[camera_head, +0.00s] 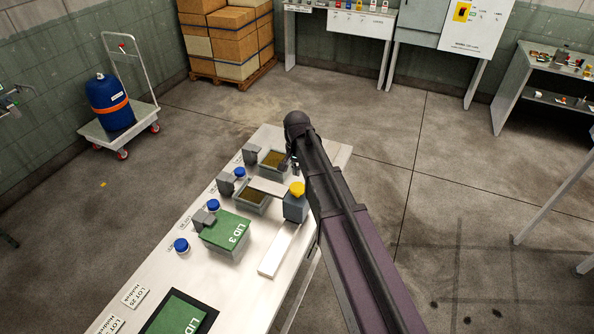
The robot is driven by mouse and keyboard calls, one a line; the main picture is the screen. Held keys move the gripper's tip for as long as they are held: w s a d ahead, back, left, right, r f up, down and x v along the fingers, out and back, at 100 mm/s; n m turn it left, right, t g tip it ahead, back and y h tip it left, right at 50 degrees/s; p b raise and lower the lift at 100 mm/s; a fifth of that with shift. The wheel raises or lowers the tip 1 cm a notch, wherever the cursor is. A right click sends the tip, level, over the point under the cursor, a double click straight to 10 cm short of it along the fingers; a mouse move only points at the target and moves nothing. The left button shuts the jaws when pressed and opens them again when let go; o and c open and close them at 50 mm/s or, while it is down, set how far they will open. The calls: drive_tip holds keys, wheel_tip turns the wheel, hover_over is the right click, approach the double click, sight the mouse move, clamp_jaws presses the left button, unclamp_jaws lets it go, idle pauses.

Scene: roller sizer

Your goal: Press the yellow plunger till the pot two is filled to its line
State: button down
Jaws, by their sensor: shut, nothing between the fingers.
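The yellow plunger (297,188) stands on top of a grey block (295,208) near the right edge of the white bench. A pale flat arm (268,187) runs from the block leftward over the edge of the middle open pot (243,200), which holds brownish material. A farther open pot (272,158) holds similar stuff. A closed pot with a green lid marked LID 3 (226,232) sits nearer. No pot number or fill line is readable. My gripper (287,165) is small and dark, partly hidden by my arm, above the far pot's right side, beyond the plunger and apart from it.
Blue-capped containers (181,246) and grey blocks line the bench's left side. A white strip (279,249) lies in front of the plunger block. A dark tray with another green lid (180,316) is at the near end. A trolley with a blue drum (110,103) stands left.

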sight(297, 187)
drive_tip(key=shift+f+b, duration=2.5)
drive_tip(key=shift+f, duration=0.3)
wheel_tip(297, 187, down, 3)
drive_tip(key=b, duration=0.3)
drive_tip(key=shift+s, duration=0.15)
drive_tip(key=shift+r, duration=0.1)
drive_tip(key=shift+r+p, duration=0.35)
drive_tip(key=shift+p, duration=0.1)
wheel_tip(297, 187, up, 13)
drive_tip(key=p, duration=1.3)
drive_tip(key=shift+r, duration=0.15)
